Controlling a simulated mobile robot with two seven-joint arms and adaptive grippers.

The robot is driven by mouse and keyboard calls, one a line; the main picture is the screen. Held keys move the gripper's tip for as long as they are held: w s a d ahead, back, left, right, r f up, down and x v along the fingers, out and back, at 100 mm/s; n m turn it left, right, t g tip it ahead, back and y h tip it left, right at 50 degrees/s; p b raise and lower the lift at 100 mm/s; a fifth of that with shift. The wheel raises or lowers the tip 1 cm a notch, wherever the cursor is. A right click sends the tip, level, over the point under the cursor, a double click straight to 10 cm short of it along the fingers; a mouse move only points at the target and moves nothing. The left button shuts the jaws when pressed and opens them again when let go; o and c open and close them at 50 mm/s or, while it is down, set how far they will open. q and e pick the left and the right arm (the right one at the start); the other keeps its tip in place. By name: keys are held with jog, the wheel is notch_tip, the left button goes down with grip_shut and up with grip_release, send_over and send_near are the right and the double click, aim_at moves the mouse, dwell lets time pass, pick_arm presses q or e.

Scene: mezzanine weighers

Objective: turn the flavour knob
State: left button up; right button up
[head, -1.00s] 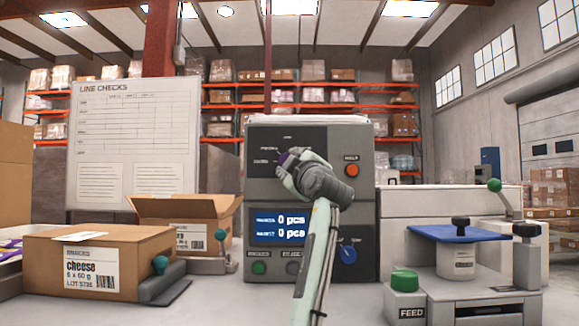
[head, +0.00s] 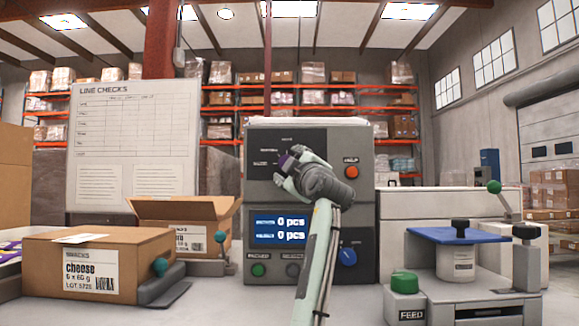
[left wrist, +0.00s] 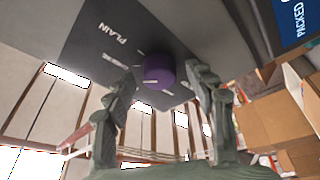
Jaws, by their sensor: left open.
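The flavour knob is a purple round knob (left wrist: 158,70) with a pale line on it, on the dark face of the grey control cabinet (head: 345,135). In the head view only a bit of purple (head: 297,150) shows, mostly hidden by my left gripper (head: 284,165). In the left wrist view my left gripper (left wrist: 162,77) is open, with one finger on each side of the knob. Gaps show between the fingers and the knob. The printed word PLAIN (left wrist: 112,33) is on the panel beside it; another label is partly covered. My right gripper is not in view.
The cabinet also has a red-orange button (head: 351,172), a lit blue display (head: 280,228), a green button (head: 258,269) and a blue knob (head: 347,256). A cheese carton (head: 100,265) stands at left. A weigher with a blue plate (head: 460,234) stands at right.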

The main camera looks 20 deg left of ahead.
pick_arm(q)
jog(key=v, duration=1.2)
